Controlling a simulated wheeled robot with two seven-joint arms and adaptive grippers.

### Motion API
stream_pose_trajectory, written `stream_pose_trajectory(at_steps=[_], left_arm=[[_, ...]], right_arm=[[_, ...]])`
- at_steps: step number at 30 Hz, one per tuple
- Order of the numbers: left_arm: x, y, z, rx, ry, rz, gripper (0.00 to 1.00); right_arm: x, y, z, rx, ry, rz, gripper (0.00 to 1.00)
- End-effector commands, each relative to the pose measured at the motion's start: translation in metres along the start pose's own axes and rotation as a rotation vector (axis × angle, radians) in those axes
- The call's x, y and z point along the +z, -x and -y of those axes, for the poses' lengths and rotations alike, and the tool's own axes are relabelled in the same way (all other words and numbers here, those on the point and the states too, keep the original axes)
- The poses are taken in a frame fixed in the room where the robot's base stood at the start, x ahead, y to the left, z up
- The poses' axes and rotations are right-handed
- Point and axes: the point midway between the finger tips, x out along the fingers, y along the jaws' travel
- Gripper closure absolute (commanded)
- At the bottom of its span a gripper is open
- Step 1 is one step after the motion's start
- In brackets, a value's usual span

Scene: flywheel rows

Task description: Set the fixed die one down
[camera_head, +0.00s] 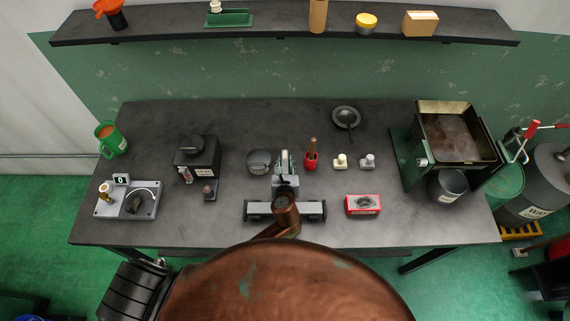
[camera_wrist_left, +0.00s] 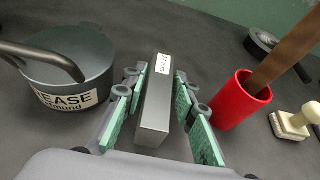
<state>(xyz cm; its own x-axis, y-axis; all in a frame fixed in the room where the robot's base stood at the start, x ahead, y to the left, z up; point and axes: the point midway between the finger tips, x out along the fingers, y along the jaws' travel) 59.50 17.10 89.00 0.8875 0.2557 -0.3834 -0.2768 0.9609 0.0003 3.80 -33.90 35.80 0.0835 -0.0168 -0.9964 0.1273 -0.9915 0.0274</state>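A tall grey block (camera_wrist_left: 155,110) with a small printed white label stands between the pads of my left gripper (camera_wrist_left: 160,90); it may be the die, but I cannot read the label well. Narrow gaps show between the block and both pads, so the gripper looks open around it. In the head view the left gripper (camera_head: 285,172) is over the middle of the bench, and the block is mostly hidden. A black fixture with grey strips (camera_head: 313,210) lies just in front, partly covered by my copper-coloured arm. My right gripper is not in view.
A grease pot (camera_wrist_left: 75,85) stands close left of the gripper; a red cup (camera_wrist_left: 240,100) with a wooden handle is close right. Two small stamp-like pieces (camera_head: 341,161) (camera_head: 367,162), a red box (camera_head: 363,205) and a dark pan (camera_head: 345,118) lie farther right.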

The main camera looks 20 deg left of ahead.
Motion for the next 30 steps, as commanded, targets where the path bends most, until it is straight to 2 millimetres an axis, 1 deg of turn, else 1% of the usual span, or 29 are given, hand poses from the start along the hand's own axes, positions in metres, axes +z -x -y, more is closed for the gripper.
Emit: stream_pose_trajectory(at_steps=[1,2,10,27,28,30], left_arm=[[-0.0001,0.0001,-0.0001,0.000,0.000,0.000,0.79],[-0.0001,0.0001,-0.0001,0.000,0.000,0.000,0.81],[-0.0002,0.0002,0.0001,0.000,0.000,0.000,0.99],[-0.0004,0.0003,0.0003,-0.001,0.000,-0.001,1.00],[0.0034,0.0008,0.0013,-0.003,0.001,0.007,1.00],[0.0034,0.0008,0.0013,-0.003,0.001,0.006,1.00]], right_arm=[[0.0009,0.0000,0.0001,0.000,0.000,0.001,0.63],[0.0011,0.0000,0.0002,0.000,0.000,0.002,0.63],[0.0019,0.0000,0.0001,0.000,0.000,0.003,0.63],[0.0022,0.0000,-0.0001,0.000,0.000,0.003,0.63],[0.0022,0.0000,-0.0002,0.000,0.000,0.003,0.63],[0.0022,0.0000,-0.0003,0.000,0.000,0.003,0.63]])
